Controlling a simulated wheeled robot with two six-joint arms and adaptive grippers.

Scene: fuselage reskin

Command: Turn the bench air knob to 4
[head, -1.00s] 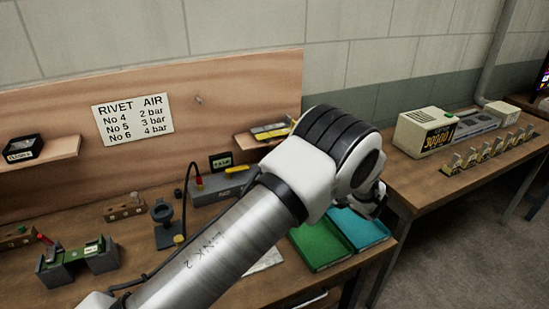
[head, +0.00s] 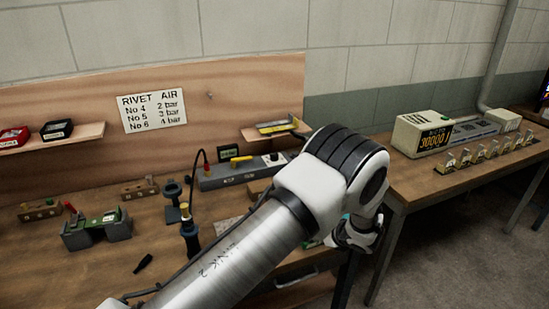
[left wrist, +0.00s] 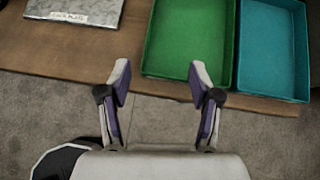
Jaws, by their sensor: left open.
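The bench air unit (head: 232,174) is a long grey block against the backboard. A small dark gauge with a green display (head: 228,153) stands behind it and a yellow lever lies on top. A small dark round knob with a light mark (head: 274,158) sits at its right end; its setting is too small to read. My left gripper (head: 354,236) is beyond the bench's right front edge, apart from the knob and partly hidden by its own wrist. In the left wrist view the left gripper (left wrist: 160,88) is open and empty over the floor and bench edge. My right gripper is out of view.
A sign (head: 152,110) lists rivet numbers with bar values. Green (left wrist: 188,45) and teal (left wrist: 272,50) trays lie at the bench edge. A black hose runs to an upright tool (head: 190,238). A shelf (head: 275,132) hangs above the knob. My left arm crosses the front.

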